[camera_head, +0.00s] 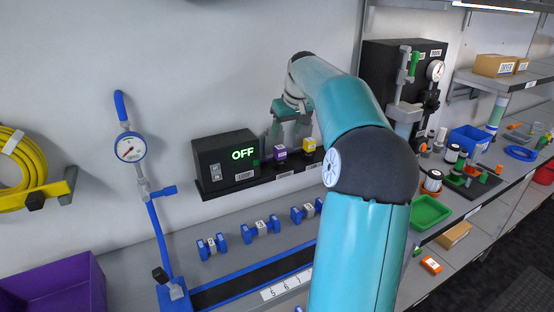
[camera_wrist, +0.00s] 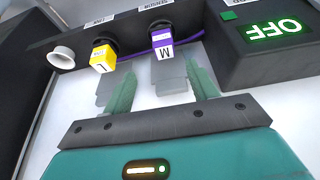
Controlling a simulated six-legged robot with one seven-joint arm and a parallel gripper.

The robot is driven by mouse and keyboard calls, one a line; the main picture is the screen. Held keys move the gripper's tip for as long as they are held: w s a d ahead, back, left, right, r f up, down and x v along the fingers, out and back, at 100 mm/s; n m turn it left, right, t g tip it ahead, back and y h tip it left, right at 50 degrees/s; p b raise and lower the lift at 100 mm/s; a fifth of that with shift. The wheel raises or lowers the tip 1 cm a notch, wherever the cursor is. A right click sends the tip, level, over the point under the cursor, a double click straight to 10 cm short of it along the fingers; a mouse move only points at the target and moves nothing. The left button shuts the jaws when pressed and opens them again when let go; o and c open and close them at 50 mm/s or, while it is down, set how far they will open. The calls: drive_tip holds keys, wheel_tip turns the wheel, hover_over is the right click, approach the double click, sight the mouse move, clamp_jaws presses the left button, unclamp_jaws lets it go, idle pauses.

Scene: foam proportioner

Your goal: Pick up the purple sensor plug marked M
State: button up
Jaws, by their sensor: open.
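The purple sensor plug (camera_wrist: 164,42) has a white face marked M. It sits in a socket of the dark panel, with a purple cable running behind it. It also shows in the head view (camera_head: 280,153), left of the yellow plug (camera_head: 308,146). My gripper (camera_wrist: 160,67) is open and empty. In the head view my gripper (camera_head: 288,128) hangs just above the plugs.
The yellow plug (camera_wrist: 102,57) is close beside the purple one, with an empty white-rimmed socket (camera_wrist: 61,57) beyond it. The black box (camera_wrist: 265,40) with a green OFF display stands on the other side. Several blue-ended fittings (camera_head: 262,227) lie on the bench below.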

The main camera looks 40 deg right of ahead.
sight(280, 147)
drive_tip(key=x, duration=0.3)
drive_tip(key=shift+f, duration=0.2)
drive_tip(key=x, duration=0.3)
drive_tip(key=a+x, duration=0.1)
drive_tip(key=x, duration=0.1)
drive_tip(key=shift+s+f, duration=0.1)
drive_tip(key=shift+f, duration=0.2)
drive_tip(key=c, duration=1.1)
drive_tip(key=shift+c, duration=0.2)
drive_tip(key=shift+r, duration=0.1)
